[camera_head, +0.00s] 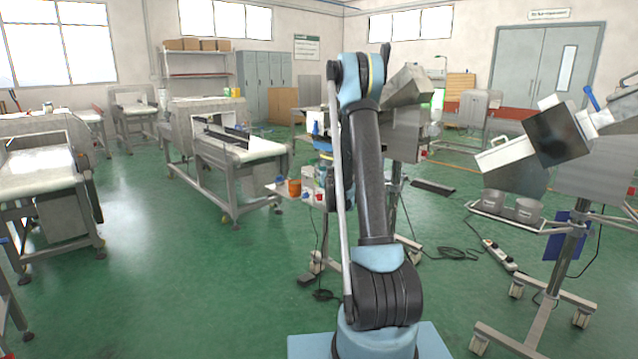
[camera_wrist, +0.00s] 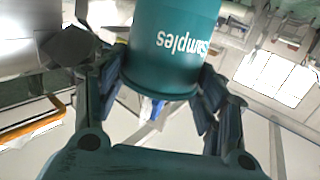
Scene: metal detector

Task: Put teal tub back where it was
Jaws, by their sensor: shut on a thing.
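The teal tub (camera_wrist: 160,58) fills the upper middle of the wrist view, with the word "Samples" upside down in the picture. My gripper (camera_wrist: 161,90) is shut on it, one finger on each side of the tub. The far end of the tub is cut off by the picture's top edge. In the head view my arm stands in front of the work area and hides most of the gripper, so I cannot make out the tub clearly there.
Several small containers, among them an orange tub (camera_head: 294,188), stand on a small table behind my arm. A conveyor machine (camera_head: 225,150) is to the left. A tilted metal detector on a wheeled stand (camera_head: 560,260) is at the right. Cables lie on the green floor; its left middle is clear.

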